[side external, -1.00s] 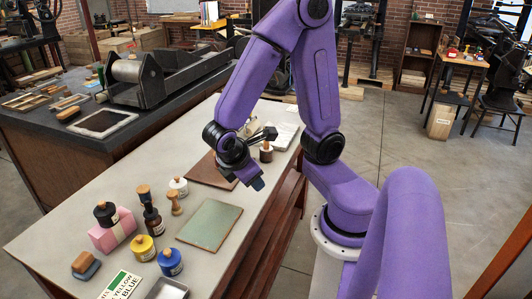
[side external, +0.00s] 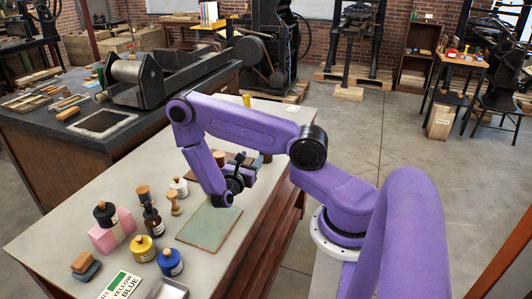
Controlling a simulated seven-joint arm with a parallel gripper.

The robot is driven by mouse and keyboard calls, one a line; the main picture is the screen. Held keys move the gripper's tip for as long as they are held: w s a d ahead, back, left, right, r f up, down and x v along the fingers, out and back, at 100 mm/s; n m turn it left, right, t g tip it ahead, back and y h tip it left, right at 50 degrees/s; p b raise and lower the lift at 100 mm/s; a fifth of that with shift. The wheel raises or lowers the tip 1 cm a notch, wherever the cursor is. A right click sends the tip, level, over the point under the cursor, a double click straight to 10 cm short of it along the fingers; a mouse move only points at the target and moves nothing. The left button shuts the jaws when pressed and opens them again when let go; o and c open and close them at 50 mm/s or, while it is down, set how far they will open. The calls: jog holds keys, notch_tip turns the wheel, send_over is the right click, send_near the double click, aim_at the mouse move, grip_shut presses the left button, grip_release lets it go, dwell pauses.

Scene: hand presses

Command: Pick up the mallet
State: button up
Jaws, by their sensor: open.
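A small turned wooden piece with a rounded head (side external: 174,202) stands upright on the pale bench, left of the green mat. It looks like the mallet, but at this size I cannot be sure. My gripper (side external: 251,161) is open, to the right of this piece and above the bench, beyond the green mat's far edge. The jaws are small and dark, and the wrist partly covers them. I see nothing clearly held between them.
The green mat (side external: 208,227) lies flat on the bench (side external: 80,221). Dark bottles (side external: 152,220), a white-labelled jar (side external: 179,187), a yellow jar (side external: 143,248), a blue jar (side external: 170,263) and a pink block (side external: 113,231) crowd its left side. My forearm hides part of the bench's far end.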

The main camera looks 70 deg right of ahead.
jog(key=shift+n+t, duration=0.3)
jog(key=shift+n, duration=0.2)
jog(key=shift+w+d+f, duration=0.3)
jog(key=shift+d+f, duration=0.05)
jog(key=shift+d, duration=2.7)
jog(key=shift+w+d+f, duration=0.25)
jog(key=shift+d+f, duration=0.1)
jog(key=shift+d, duration=2.7)
jog(key=shift+w+d+f, duration=0.3)
jog(key=shift+d+f, duration=0.05)
jog(key=shift+d, duration=2.7)
grip_shut()
